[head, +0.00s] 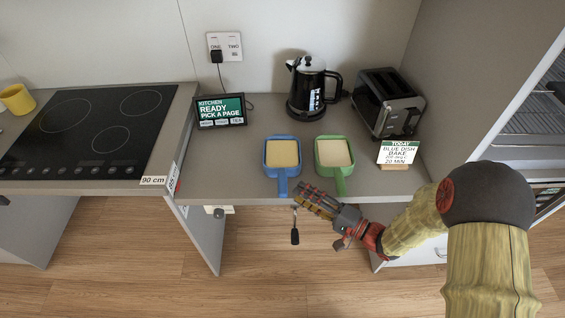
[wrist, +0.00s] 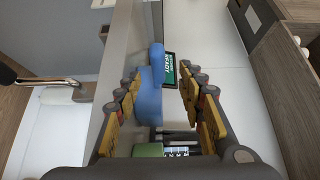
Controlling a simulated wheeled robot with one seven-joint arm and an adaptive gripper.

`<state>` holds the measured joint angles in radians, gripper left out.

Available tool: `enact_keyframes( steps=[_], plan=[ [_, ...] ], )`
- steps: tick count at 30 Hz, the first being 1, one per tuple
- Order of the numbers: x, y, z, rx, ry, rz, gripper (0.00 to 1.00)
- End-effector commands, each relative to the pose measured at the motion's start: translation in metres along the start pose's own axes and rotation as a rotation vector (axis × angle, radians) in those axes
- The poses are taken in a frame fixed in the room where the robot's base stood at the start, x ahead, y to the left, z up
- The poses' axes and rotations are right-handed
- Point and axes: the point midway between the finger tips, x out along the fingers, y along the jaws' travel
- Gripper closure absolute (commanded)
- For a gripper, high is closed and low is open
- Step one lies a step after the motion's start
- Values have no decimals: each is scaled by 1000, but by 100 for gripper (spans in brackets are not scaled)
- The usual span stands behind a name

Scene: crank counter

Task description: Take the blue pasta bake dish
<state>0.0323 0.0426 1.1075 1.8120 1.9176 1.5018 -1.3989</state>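The blue dish (head: 282,170) with pale contents stands on the counter, its handle pointing to the front edge. It also shows in the wrist view (wrist: 150,98), in the space between my fingers. A green dish (head: 333,170) of like shape stands just right of it, and part of it shows low in the wrist view (wrist: 148,150). My gripper (head: 302,187) is at the counter's front edge, just right of the blue handle. It is open in the wrist view (wrist: 162,70), with a wide gap between its fingers. I cannot tell whether a finger touches the blue dish.
A tablet (head: 221,111) reads "Ready, pick a page". A sign (head: 398,152) reads "Today, blue dish bake". A kettle (head: 307,88) and toaster (head: 389,103) stand behind. A crank handle (head: 295,235) hangs below the front edge. The hob (head: 92,125) is at left.

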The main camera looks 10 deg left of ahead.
Motion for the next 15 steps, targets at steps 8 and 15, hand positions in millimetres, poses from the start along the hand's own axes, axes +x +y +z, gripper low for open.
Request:
enact_keyframes(
  steps=[8,15],
  plan=[
    [18,7,-5,-5,26,-9,61],
    [42,7,-5,-6,24,-8,61]
  ],
)
